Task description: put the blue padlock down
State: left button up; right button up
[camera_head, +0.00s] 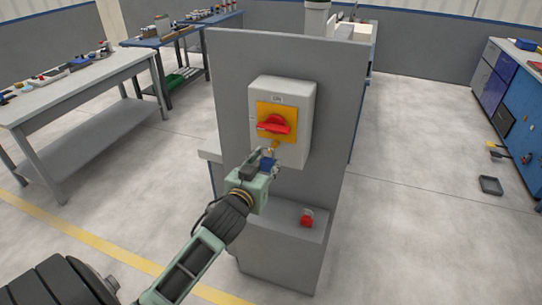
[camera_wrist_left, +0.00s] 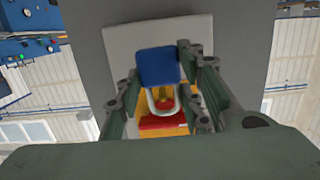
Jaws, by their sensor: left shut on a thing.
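The blue padlock (camera_head: 267,163) is between the fingers of my left gripper (camera_head: 261,165), just below the switch on the grey panel. In the left wrist view the padlock's blue body (camera_wrist_left: 158,66) sits between the two fingers (camera_wrist_left: 160,85), with its pale shackle (camera_wrist_left: 153,103) towards the red switch handle (camera_wrist_left: 163,122). The switch box (camera_head: 295,93) is light grey, with a yellow plate and a red rotary handle (camera_head: 275,124). I cannot tell whether the shackle passes through anything on the switch. My right gripper is not in view.
A red padlock-like object (camera_head: 307,217) lies on the grey ledge (camera_head: 270,212) below the switch. A grey workbench (camera_head: 75,95) stands at the left, and blue cabinets (camera_head: 512,95) at the right. A small dark tray (camera_head: 490,185) lies on the open floor.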

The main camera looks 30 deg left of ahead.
aim_at(270, 158)
pick_arm(q)
jog(key=shift+w+a+r, duration=0.15)
jog(key=shift+w, duration=0.3)
jog(key=x, duration=0.1)
jog(key=p+x, duration=0.1)
jog(key=x, duration=0.1)
jog(key=shift+r, duration=0.35)
jog(key=shift+w+f+p, duration=0.1)
jog(key=shift+f+p, duration=0.3)
jog(key=shift+p, duration=0.2)
jog(key=shift+c, duration=0.5)
jog(key=shift+f, duration=0.3)
grip_shut()
jog(key=shift+f, duration=0.1)
jog(key=shift+f, duration=0.1)
jog(key=shift+f, duration=0.15)
jog(key=o, duration=1.3)
grip_release()
